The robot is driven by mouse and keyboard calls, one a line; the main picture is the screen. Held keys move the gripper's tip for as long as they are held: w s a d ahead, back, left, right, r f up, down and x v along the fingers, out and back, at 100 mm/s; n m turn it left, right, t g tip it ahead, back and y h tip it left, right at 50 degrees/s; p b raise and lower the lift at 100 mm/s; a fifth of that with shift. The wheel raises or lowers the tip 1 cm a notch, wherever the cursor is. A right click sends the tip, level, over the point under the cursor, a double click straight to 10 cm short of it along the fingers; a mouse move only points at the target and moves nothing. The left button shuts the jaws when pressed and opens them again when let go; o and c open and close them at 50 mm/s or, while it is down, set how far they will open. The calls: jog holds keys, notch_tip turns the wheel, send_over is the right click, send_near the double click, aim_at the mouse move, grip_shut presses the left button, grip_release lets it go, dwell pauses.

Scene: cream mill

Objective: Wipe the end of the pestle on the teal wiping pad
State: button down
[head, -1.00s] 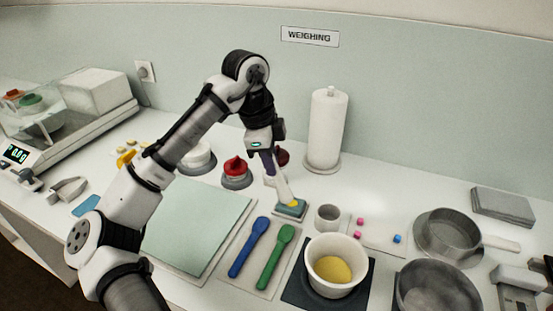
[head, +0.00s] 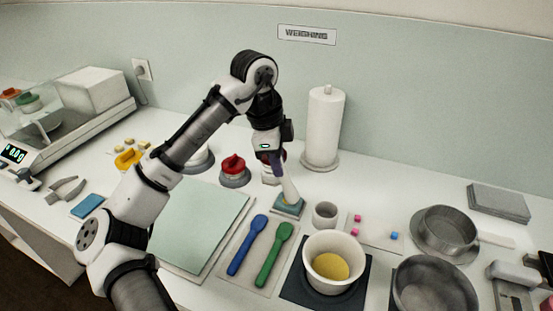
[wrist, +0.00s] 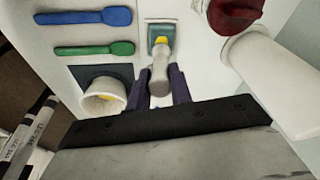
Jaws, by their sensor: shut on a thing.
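My gripper (head: 275,160) is shut on the pestle, fingers on both sides of its shaft. The pestle (head: 289,187) is pale and tilted, its lower end down at the teal wiping pad (head: 280,209). In the wrist view the pestle (wrist: 159,74) runs between my fingers (wrist: 160,88) toward the teal pad (wrist: 153,29). A yellow patch shows where its end meets the pad; I cannot tell whether it is on the pestle or the pad. The end appears to touch the pad.
Blue (head: 248,248) and green (head: 274,255) spoons lie in front of the pad. A small grey cup (head: 325,215) stands close right. The white mortar (head: 311,268) holds yellow material. A red-topped jar (head: 233,165) and paper roll (head: 325,130) stand behind.

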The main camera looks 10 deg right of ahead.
jog(key=shift+d+p+v, duration=0.2)
jog(key=shift+p+v, duration=0.75)
jog(key=shift+v, duration=0.05)
jog(key=shift+d+p+v, duration=0.2)
jog(key=shift+p+v, duration=0.7)
jog(key=shift+v, duration=0.05)
jog(key=shift+d+p+v, duration=0.2)
jog(key=shift+p+v, duration=0.75)
jog(key=shift+v, duration=0.05)
jog(key=shift+r, duration=0.1)
jog(key=shift+w, duration=0.1)
